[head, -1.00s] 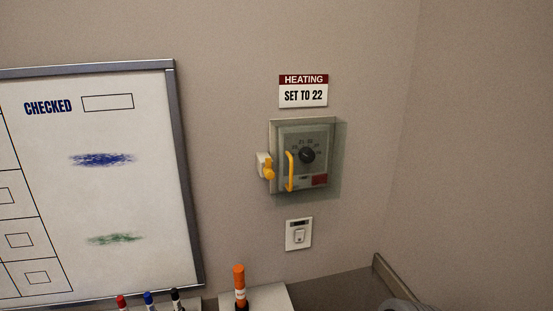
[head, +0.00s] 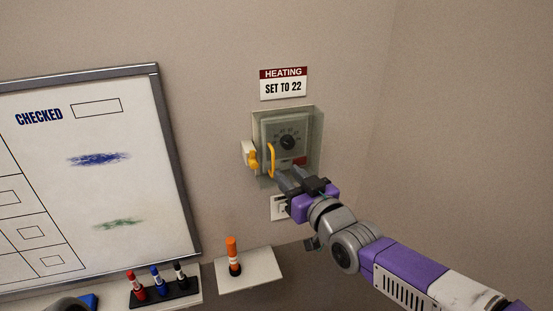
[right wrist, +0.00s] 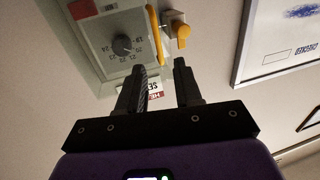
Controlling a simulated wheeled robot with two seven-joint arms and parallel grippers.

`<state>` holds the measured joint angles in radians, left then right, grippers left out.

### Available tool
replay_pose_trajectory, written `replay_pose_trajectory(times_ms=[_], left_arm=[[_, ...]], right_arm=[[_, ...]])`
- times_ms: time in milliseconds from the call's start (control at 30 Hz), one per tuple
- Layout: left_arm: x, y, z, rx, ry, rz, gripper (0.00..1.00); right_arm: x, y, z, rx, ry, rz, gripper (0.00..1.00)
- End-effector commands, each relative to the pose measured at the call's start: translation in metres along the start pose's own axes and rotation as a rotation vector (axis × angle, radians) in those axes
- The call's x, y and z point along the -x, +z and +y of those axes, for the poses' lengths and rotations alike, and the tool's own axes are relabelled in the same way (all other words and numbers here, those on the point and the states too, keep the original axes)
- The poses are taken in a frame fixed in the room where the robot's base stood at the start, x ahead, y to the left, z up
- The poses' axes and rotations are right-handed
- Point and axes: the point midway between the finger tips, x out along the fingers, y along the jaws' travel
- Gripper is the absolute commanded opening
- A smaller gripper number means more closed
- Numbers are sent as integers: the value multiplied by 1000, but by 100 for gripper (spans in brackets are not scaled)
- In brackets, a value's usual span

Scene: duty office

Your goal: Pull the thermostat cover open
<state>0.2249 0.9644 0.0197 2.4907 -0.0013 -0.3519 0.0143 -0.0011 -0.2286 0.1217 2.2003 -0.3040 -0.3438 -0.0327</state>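The thermostat (head: 287,128) is on the wall under a clear, greenish cover (head: 318,140), which looks closed. A yellow upright handle (head: 271,158) is on the cover's left side. A yellow latch (head: 252,160) on a pale block sits just left of it. My right gripper (head: 287,176) is open and empty at the cover's lower edge, just right of the handle's lower end. In the right wrist view the handle (right wrist: 155,32) lies ahead, in line with the gap between the fingers; I see no contact.
A "HEATING SET TO 22" sign (head: 283,84) is above the cover. A wall switch (head: 278,208) below is partly hidden by my right gripper. A whiteboard (head: 160,130) hangs left. An orange marker (head: 233,255) stands on a small shelf (head: 262,272); several pens stand farther left.

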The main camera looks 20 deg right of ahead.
Motion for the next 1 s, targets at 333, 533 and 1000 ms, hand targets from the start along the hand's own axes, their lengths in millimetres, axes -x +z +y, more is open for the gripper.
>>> replay_pose_trajectory(times_ms=[333,533,1000], left_arm=[[10,0,4,0,0,0,43],[12,0,5,0,0,0,43],[12,0,5,0,0,0,43]], right_arm=[[-50,1,0,-3,0,-4,34],[-62,2,0,-3,1,-4,34],[-64,2,0,-2,1,-3,5]])
